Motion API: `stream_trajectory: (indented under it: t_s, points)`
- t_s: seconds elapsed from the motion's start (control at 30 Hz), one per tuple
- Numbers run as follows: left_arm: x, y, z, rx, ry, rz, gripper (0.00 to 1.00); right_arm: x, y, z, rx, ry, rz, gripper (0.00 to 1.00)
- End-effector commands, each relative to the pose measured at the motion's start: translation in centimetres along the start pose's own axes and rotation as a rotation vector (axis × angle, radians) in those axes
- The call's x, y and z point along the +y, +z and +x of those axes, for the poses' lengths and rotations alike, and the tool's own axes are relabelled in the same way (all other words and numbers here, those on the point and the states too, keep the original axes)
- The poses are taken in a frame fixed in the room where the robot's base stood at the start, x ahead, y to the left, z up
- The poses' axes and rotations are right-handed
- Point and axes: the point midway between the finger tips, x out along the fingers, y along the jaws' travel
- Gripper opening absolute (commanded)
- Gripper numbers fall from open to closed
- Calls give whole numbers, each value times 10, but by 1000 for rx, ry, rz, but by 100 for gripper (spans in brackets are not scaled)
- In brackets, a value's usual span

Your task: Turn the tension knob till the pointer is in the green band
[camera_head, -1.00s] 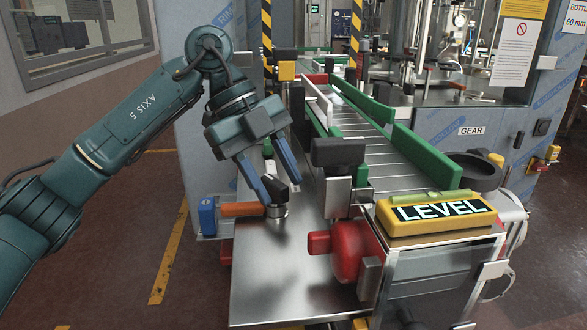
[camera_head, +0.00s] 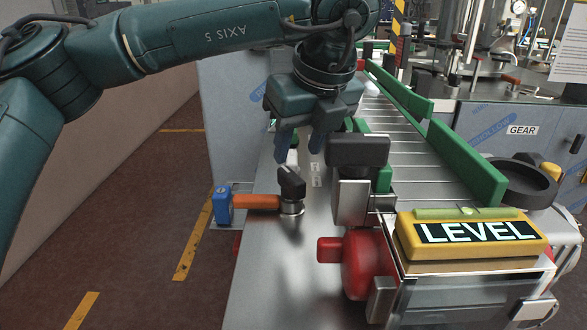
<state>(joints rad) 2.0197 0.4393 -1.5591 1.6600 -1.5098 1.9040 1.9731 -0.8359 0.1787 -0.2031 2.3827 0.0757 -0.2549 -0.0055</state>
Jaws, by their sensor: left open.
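A black-topped knob (camera_head: 291,182) on a silver round base stands on the bare metal plate, left of the conveyor. I cannot tell for sure that it is the tension knob. My left gripper (camera_head: 300,150) is open and empty. Its blue fingers are just above and beyond the knob in the picture, apart from it. A larger red knob (camera_head: 368,264) sits at the front of the machine. I cannot make out a pointer or a green band on a scale. My right gripper is not in view.
An orange handle (camera_head: 256,201) with a blue block (camera_head: 222,205) lies left of the black knob. A black-capped post (camera_head: 358,152) stands close to its right. A yellow LEVEL box (camera_head: 470,235) is at front right. The metal plate (camera_head: 270,270) in front is clear.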

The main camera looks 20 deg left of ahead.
Motion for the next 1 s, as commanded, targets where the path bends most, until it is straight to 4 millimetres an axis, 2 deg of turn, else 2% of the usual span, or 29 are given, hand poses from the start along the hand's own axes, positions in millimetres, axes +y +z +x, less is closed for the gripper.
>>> stream_trajectory:
  t_s: [0.1, 0.33, 0.73, 1.0]
  points:
    - [1, 0, 25, 2, 3, 0, 42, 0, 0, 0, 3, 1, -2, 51]
    - [0, 0, 53, 2, 0, 0, 42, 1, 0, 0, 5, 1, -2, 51]
    - [0, 0, 59, 2, -1, 0, 41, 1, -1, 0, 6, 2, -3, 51]
    - [0, 0, 59, 2, -1, 0, 19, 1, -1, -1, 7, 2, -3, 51]
